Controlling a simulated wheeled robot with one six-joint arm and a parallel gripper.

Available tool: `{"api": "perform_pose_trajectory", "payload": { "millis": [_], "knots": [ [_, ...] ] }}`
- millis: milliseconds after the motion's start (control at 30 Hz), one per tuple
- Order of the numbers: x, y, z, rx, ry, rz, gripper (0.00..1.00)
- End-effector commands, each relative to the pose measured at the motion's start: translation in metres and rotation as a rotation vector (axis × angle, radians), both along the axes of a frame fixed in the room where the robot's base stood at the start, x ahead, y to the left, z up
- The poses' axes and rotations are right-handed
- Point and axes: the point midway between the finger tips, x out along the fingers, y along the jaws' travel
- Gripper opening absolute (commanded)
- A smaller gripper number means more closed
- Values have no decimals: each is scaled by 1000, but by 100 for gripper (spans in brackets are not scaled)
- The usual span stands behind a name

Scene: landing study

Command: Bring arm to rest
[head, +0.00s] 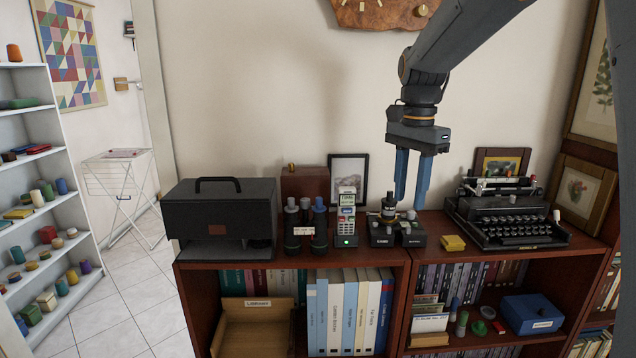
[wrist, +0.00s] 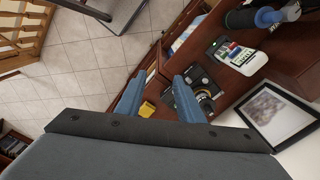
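My gripper (head: 411,178) hangs from my arm at the upper right of the head view, fingers pointing down. Its two blue fingers are apart, with nothing between them in the head view. The fingertips are just above a dark device with a round knob (head: 388,212) on the shelf top. In the wrist view the blue fingers (wrist: 160,98) are also spread, with the dark device (wrist: 200,85) beyond and beside the right finger. Whether a fingertip touches the device I cannot tell.
A yellow block (head: 453,243) and a typewriter (head: 510,218) are to the right. A wall clock (head: 380,12) hangs above. The wall area left of my arm is clear.

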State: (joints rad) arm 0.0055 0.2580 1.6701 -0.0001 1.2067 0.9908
Motion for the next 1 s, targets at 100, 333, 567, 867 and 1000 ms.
{"api": "perform_pose_trajectory", "payload": {
  "millis": [100, 333, 567, 867, 1000],
  "knots": [
    [-8, 1, -18, 0, -4, 54, 34],
    [-29, 1, -64, -3, -21, 203, 34],
    [-72, 2, -134, -11, -47, 441, 34],
    [-170, 4, -244, -48, -96, 873, 34],
    [-194, 4, -263, -60, -106, 970, 34]
  ]
}}
